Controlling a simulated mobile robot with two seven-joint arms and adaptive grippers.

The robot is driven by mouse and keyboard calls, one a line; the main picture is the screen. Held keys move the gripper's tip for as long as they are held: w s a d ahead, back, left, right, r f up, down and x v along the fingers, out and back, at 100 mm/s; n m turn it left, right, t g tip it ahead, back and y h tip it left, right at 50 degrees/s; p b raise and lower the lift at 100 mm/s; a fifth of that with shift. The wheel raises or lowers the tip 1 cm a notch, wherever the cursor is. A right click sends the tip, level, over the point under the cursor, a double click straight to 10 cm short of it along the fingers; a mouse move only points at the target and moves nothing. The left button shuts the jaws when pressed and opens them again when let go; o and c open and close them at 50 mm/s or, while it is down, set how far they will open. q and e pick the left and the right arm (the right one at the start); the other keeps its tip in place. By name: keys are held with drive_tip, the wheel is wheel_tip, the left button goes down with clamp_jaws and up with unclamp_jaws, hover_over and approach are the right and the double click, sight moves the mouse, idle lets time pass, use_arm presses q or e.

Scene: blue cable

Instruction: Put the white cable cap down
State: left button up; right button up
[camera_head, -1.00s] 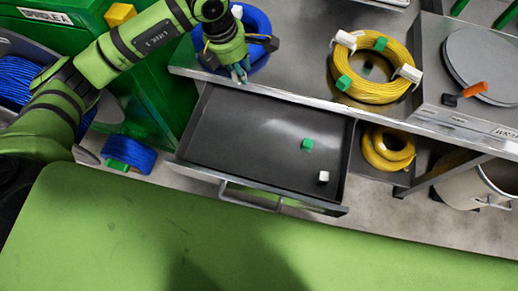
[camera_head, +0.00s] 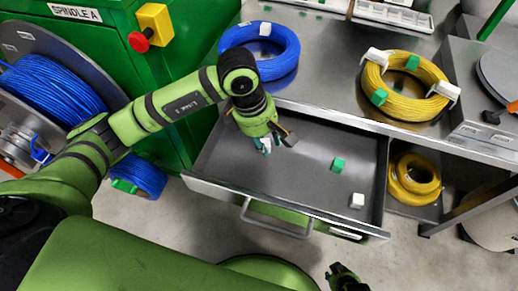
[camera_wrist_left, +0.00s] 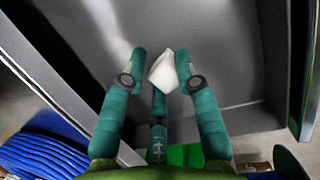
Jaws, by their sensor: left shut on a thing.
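The white cable cap (camera_wrist_left: 163,74) shows between the teal fingertips of my left gripper (camera_wrist_left: 162,72) in the left wrist view. In the head view the left gripper (camera_head: 264,146) points down over the left part of the open grey drawer (camera_head: 235,160); its fingers mostly hide the cap there. The gripper is shut on the cap, which appears above the drawer floor; the exact gap is unclear. Another white cap (camera_head: 357,200) and a green cap (camera_head: 338,164) lie in the drawer's right part. My right gripper (camera_head: 343,272) shows as a small dark shape at the bottom edge.
A blue cable coil (camera_head: 270,66) with a white cap (camera_head: 265,29) lies on the metal bench. A yellow coil (camera_head: 410,97) with white and green caps lies to its right. Another yellow coil (camera_head: 414,190) is below the bench. The drawer's middle floor is clear.

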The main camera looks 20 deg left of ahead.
sight(260, 158)
use_arm(q)
drive_tip(key=shift+a+f, duration=0.4)
drive_tip(key=shift+a, duration=0.2)
drive_tip(key=shift+a+f, duration=0.4)
drive_tip(key=shift+a, duration=0.2)
drive_tip(key=shift+a+b+x, duration=0.25)
drive_tip(key=shift+x, duration=0.8)
drive_tip(key=shift+a+b+x, duration=0.2)
drive_tip(key=shift+a+x, duration=0.05)
drive_tip(key=shift+x, duration=0.85)
drive_tip(key=o, duration=1.1)
drive_tip(key=shift+s, duration=0.2)
drive_tip(key=shift+r, duration=0.1)
drive_tip(key=p+v, duration=0.1)
drive_tip(key=v, duration=1.1)
drive_tip(key=shift+r, duration=0.1)
